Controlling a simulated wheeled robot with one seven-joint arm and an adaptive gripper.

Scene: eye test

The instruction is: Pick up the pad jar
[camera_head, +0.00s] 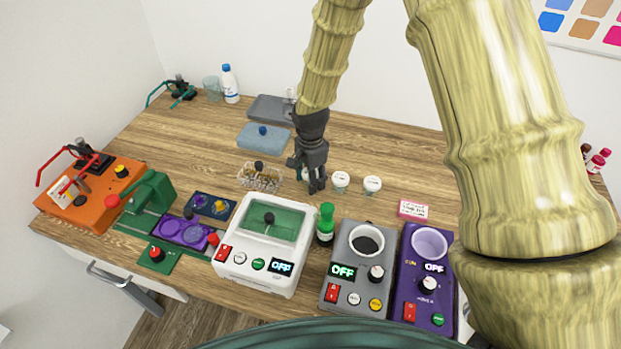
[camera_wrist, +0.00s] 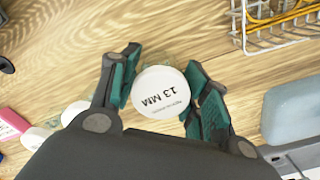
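My gripper (camera_head: 313,188) points down at the table. In the wrist view, its two teal-lined fingers (camera_wrist: 160,85) stand open on either side of a jar with a round white lid (camera_wrist: 160,92). Only narrow gaps show between the lid and the fingers. Two more white-lidded jars, one nearer (camera_head: 340,180) and one farther right (camera_head: 372,184), stand to the right of my gripper. Their labels are too small to read, so I cannot tell which is the pad jar.
A wire basket (camera_head: 260,178) stands left of my gripper, with a blue pad (camera_head: 264,140) behind it. A green-capped bottle (camera_head: 325,225), a white device (camera_head: 262,245), a grey device (camera_head: 357,268) and a purple device (camera_head: 425,275) line the front. Bare wood (camera_head: 400,150) lies behind the jars.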

